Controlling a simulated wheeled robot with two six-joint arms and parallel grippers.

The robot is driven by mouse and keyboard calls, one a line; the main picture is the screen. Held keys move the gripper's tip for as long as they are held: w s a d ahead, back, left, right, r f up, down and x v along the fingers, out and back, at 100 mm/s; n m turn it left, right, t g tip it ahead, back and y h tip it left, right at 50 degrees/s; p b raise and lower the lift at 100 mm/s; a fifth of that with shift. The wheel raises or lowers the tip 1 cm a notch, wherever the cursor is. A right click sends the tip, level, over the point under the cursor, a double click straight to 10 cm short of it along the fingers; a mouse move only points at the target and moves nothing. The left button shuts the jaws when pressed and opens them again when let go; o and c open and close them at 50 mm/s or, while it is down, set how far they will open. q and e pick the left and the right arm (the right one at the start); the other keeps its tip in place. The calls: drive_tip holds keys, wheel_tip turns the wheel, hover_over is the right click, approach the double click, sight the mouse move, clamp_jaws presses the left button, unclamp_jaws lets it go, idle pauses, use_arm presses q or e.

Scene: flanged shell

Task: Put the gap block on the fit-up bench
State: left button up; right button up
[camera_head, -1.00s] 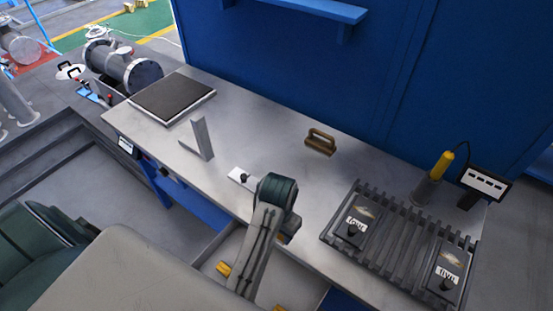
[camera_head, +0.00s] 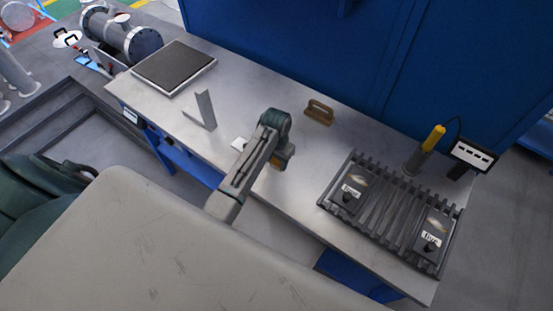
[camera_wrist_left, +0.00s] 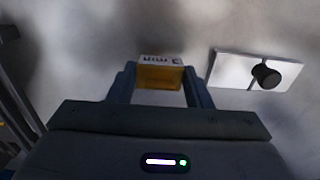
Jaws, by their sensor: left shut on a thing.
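The gap block (camera_wrist_left: 160,75) is a small yellow block with a white, printed top face. In the left wrist view it sits between the two fingers of my left gripper (camera_wrist_left: 160,85), which is shut on it. In the head view my left gripper (camera_head: 283,160) is over the front middle of the grey fit-up bench (camera_head: 240,110), mostly hidden by its own wrist, with a bit of yellow showing. I cannot tell whether the block touches the bench top. My right gripper is not in view.
A white plate with a black knob (camera_wrist_left: 228,68) lies right of the block. On the bench are an angle piece (camera_head: 203,110), a brown handled block (camera_head: 319,112), a dark square plate (camera_head: 174,66), a slatted rack (camera_head: 385,215) and a yellow-handled tool (camera_head: 433,138). A blue wall stands behind.

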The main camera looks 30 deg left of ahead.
sight(276, 163)
use_arm(q)
drive_tip(key=shift+f, duration=0.6)
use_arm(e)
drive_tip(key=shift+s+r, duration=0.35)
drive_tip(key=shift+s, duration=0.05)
use_arm(q)
drive_tip(key=shift+f, duration=0.2)
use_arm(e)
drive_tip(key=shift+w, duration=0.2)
use_arm(q)
drive_tip(key=o, duration=1.4)
drive_tip(key=shift+c, duration=0.2)
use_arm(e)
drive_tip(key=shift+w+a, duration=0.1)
use_arm(q)
drive_tip(key=shift+r, duration=0.1)
drive_tip(key=shift+r, duration=0.25)
wheel_tip(276, 163, up, 12)
drive_tip(key=b, duration=0.2)
drive_tip(key=shift+f, duration=0.2)
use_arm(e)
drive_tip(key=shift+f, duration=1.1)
